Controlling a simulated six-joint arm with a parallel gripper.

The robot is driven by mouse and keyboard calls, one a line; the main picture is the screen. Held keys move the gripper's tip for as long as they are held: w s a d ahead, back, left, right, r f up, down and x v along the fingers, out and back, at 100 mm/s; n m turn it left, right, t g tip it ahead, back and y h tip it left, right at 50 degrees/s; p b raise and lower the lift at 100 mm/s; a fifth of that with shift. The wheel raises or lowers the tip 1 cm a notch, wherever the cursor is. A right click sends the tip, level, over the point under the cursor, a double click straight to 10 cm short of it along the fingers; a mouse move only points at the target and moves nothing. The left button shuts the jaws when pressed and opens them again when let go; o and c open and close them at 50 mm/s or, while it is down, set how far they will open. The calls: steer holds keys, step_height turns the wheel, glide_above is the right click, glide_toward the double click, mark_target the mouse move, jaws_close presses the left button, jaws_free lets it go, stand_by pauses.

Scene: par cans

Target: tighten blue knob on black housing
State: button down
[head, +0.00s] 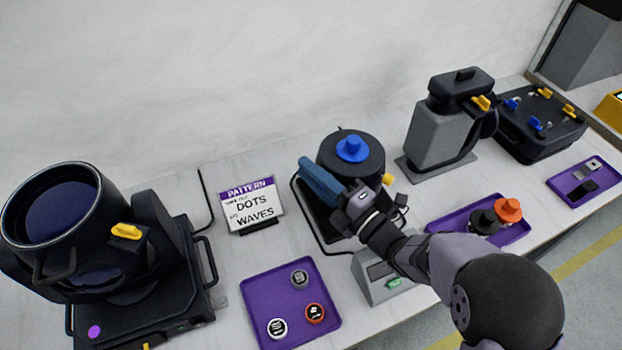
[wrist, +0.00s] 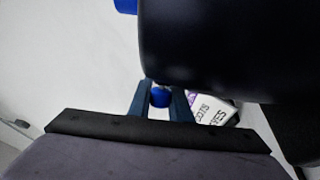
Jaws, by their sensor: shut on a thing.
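A round black housing (head: 366,160) stands mid-table with a wide blue knob (head: 352,149) on top and a yellow knob (head: 388,179) low on its right side. My gripper (head: 310,168) is at the housing's left side, its blue fingers pointing up and left. In the wrist view, my gripper (wrist: 160,88) is shut on a small blue knob (wrist: 160,98) between its two fingers, just below the dark housing (wrist: 215,45). That knob is hidden by the fingers in the head view. I cannot tell how far it is turned.
A large black lamp (head: 75,240) with a yellow knob stands at the left. A pattern sign (head: 252,203) is left of the gripper. A purple tray (head: 262,315) holds three round pieces in front. A grey-black device (head: 445,130) and another purple tray (head: 450,222) are at the right.

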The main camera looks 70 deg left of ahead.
steer(key=shift+r+y+b, duration=0.15)
steer(key=shift+y+b, duration=0.25)
steer(key=shift+b, duration=0.2)
steer(key=c, duration=1.6)
jaws_free()
